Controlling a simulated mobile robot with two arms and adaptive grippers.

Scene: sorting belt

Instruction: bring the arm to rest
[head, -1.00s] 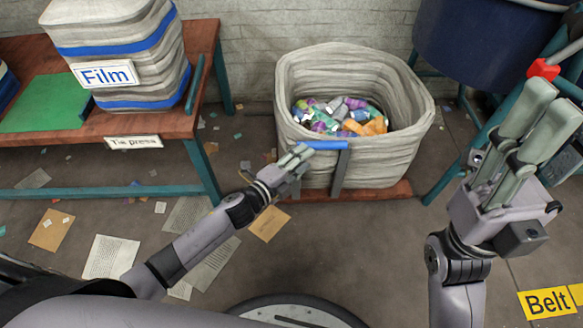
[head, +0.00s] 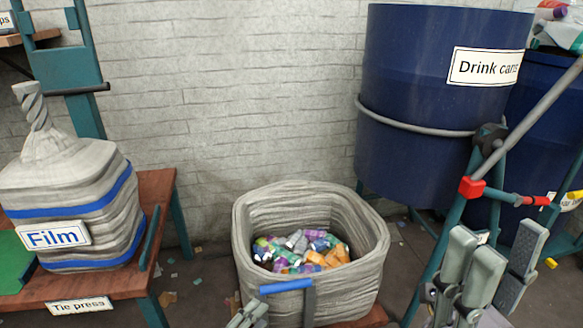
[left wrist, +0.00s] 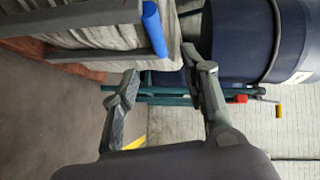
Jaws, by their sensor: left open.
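My left gripper (head: 249,312) shows only by its fingertips at the bottom of the head view, just in front of the grey bin. In the left wrist view my left gripper (left wrist: 160,82) is open, with its two fingers spread and nothing between them. My right gripper (head: 490,268) stands upright at the lower right of the head view, with no object visible in it. Its finger pads overlap there, so I cannot tell how far apart they are. Both arms below the grippers are out of the head view.
The grey bin (head: 255,222) with a blue front handle (head: 286,286) holds several crushed cans. The tie press table (head: 100,293) with a Film bale (head: 75,190) is at left. A blue Drink cans drum (head: 420,90) and a red-capped bar (head: 472,187) are at right.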

